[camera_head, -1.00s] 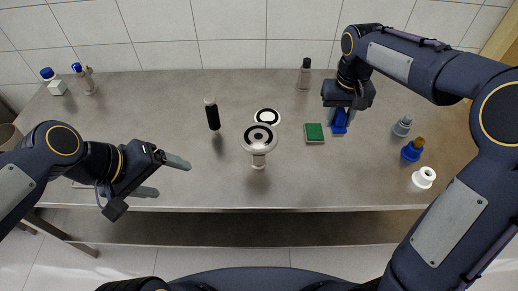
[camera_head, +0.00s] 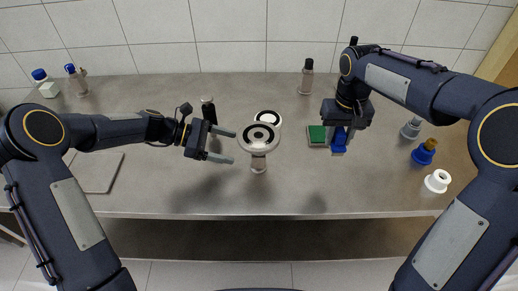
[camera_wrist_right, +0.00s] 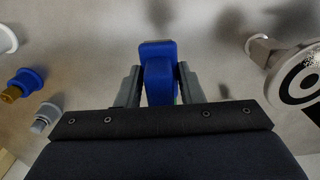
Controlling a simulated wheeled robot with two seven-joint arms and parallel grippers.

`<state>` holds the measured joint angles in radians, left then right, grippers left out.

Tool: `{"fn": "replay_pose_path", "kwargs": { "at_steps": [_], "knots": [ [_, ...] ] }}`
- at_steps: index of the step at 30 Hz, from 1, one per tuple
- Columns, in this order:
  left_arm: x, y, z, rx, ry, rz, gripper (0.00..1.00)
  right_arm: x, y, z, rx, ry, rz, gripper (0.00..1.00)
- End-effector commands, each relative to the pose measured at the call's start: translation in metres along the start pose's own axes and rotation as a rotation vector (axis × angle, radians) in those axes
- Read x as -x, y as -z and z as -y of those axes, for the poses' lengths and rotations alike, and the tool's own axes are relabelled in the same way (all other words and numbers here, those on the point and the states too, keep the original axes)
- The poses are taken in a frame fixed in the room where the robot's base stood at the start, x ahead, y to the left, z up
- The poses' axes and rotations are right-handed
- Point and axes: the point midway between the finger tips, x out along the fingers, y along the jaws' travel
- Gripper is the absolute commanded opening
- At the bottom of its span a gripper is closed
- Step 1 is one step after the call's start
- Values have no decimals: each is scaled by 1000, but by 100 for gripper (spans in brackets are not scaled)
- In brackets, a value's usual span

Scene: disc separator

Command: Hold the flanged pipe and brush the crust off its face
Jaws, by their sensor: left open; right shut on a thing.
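The flanged pipe (camera_head: 258,166) stands on the table with its round flange up. A dark ring of crust lies on its pale face (camera_head: 259,137). The flange also shows at the right edge of the right wrist view (camera_wrist_right: 301,82). My left gripper (camera_head: 228,146) is open and empty just left of the flange, its fingers pointing at it without visible contact. My right gripper (camera_head: 340,127) is shut on a blue brush (camera_head: 339,141), right of the pipe. In the right wrist view the blue brush (camera_wrist_right: 157,52) sits between the fingers (camera_wrist_right: 157,85); its bristles are hidden.
A white disc with a black centre (camera_head: 267,115) lies behind the pipe. A green pad (camera_head: 316,135) lies left of my right gripper. A dark bottle (camera_head: 208,105) stands behind my left gripper. Several fittings, including a white one (camera_head: 437,181), stand at right. A flat grey board (camera_head: 100,175) lies at left.

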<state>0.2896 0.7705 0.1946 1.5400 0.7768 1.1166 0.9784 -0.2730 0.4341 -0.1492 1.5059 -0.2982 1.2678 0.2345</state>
Motion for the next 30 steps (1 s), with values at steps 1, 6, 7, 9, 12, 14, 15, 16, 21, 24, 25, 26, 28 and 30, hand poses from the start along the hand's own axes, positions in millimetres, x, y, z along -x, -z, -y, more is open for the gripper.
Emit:
{"fn": "replay_pose_path", "kwargs": {
  "at_steps": [1,6,7,9,12,14,15,16,21,24,25,26,28,30],
  "knots": [
    [-4,2,-1,7,1,4,78,-2,0,0,0,0,0,16],
    [-20,4,-1,6,3,5,78,-11,0,0,0,0,0,16],
    [-24,4,0,6,3,5,78,-13,0,0,0,0,0,16],
    [-35,4,0,5,3,5,78,-19,0,0,0,0,0,16],
    [-50,4,0,5,3,5,78,-26,0,0,0,0,0,16],
    [-59,4,0,5,5,4,78,-30,0,0,0,0,0,16],
    [-65,4,0,5,4,3,78,-33,0,0,0,0,0,16],
    [-69,4,0,5,4,3,78,-36,0,0,0,0,0,16],
    [-94,4,0,4,4,4,78,-47,0,0,0,0,0,16],
    [-105,3,0,5,3,4,78,-52,0,0,0,0,0,16],
    [-108,3,0,5,3,4,78,-53,0,0,0,0,0,16],
    [-110,3,0,5,3,3,78,-54,0,0,0,0,0,16],
    [-115,2,0,5,2,3,78,-56,0,0,0,0,0,16],
    [-118,2,0,5,1,3,78,-57,0,0,0,0,0,16]
  ]
}}
